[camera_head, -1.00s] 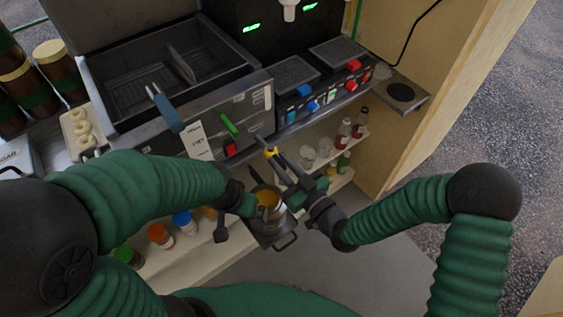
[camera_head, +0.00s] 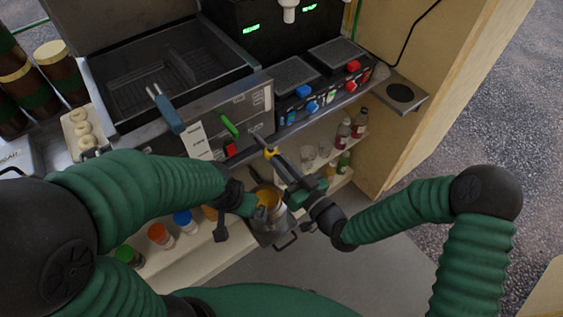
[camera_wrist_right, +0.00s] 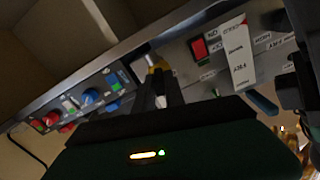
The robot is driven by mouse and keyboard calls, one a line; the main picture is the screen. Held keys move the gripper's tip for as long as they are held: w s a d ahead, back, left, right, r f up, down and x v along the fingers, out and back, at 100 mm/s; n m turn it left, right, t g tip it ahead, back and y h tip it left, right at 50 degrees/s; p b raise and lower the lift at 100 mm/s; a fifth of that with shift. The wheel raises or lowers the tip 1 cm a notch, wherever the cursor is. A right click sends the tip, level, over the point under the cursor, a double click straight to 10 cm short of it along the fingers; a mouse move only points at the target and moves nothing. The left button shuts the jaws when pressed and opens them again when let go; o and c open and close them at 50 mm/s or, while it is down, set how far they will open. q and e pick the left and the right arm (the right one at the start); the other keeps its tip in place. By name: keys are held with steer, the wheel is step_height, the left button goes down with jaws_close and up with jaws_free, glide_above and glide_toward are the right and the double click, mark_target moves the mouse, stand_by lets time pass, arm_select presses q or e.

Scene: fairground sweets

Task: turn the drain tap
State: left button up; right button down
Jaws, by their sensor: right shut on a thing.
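The drain tap (camera_head: 271,153) is a small yellow-handled fitting on a metal spout at the lower front of the fryer (camera_head: 185,115). My right gripper (camera_head: 274,158) is shut on it, and its fingers cover part of the handle. In the right wrist view the tap's yellow (camera_wrist_right: 156,61) shows just beyond the fingertips. A metal pot (camera_head: 272,237) with an orange-brown inside stands below the tap. My left gripper (camera_head: 247,203) is at the pot's left side; its fingers are too hidden to tell whether they grip it.
A green lever (camera_head: 229,124) and a red switch (camera_head: 230,149) are on the fryer front, close to the tap. A hot-plate unit with blue and red knobs (camera_head: 312,107) is to the right. Bottles (camera_head: 343,133) and glasses stand on the shelf below.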

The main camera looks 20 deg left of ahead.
steer(key=m, duration=0.2)
steer(key=m+p, duration=0.1)
steer(key=m, duration=0.1)
steer(key=shift+w+d+m, duration=0.1)
steer(key=shift+w+m, duration=0.1)
steer(key=shift+m, duration=0.1)
steer(key=m, duration=0.3)
steer(key=shift+d+m, duration=0.1)
steer(key=shift+m, duration=0.2)
steer(key=m+p, duration=0.1)
steer(key=m, duration=0.2)
steer(key=shift+f+m, duration=0.15)
steer(key=shift+m, duration=0.15)
steer(key=shift+w+f+m, duration=0.1)
steer(key=shift+f+m, duration=0.05)
steer(key=shift+m, duration=1.45)
steer(key=c, duration=1.6)
jaws_free()
steer(key=shift+o, duration=0.6)
